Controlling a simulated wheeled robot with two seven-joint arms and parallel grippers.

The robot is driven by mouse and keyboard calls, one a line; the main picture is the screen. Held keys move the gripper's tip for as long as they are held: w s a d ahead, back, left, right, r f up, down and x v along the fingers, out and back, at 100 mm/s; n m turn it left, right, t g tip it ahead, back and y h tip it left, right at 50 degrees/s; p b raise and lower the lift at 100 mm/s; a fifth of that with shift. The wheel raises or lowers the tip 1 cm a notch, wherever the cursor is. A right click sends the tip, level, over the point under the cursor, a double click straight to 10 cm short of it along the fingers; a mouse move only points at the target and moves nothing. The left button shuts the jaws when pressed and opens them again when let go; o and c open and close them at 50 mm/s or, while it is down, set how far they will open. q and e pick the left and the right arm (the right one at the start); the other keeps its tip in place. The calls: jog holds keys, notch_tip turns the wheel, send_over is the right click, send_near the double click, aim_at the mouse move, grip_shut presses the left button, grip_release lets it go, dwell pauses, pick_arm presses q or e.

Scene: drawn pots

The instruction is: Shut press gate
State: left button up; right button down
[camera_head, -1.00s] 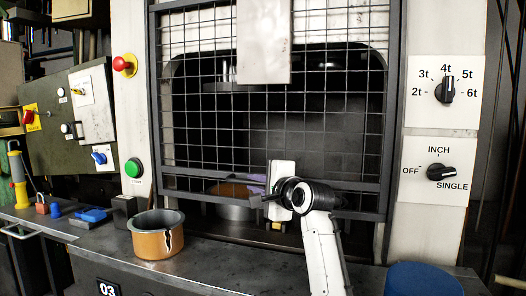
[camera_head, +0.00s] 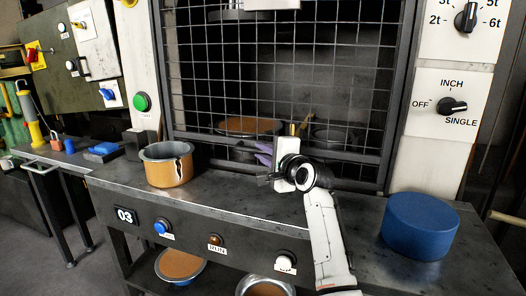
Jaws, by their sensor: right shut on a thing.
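The press gate (camera_head: 215,85) is a dark wire-mesh panel in a dark frame, in front of the press opening. Its lower bar (camera_head: 210,143) is low, close to the bench top; whether it touches bottom cannot be told. My right gripper (camera_head: 268,178) is at the gate's lower edge, near the middle, and shut on the gate; the exact grip point is partly hidden by the gripper. A purple piece shows beside the jaws. Behind the mesh sits a pan (camera_head: 248,126) with a brown top. My left gripper is not in view.
A cracked orange pot (camera_head: 168,170) stands on the bench (camera_head: 225,195) left of my gripper. A blue round block (camera_head: 420,228) stands at right. A green button (camera_head: 141,102) and a dial (camera_head: 452,106) flank the gate. Pans lie on a shelf below.

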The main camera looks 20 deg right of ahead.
jog(key=c, duration=1.8)
grip_release()
jog(key=shift+f, duration=0.5)
jog(key=shift+o, duration=0.2)
jog(key=shift+r, duration=0.15)
jog(key=s+r+p, duration=0.1)
jog(key=s, duration=0.9)
jog(key=shift+d+r, duration=0.2)
jog(key=shift+d, duration=0.1)
jog(key=shift+s, duration=0.1)
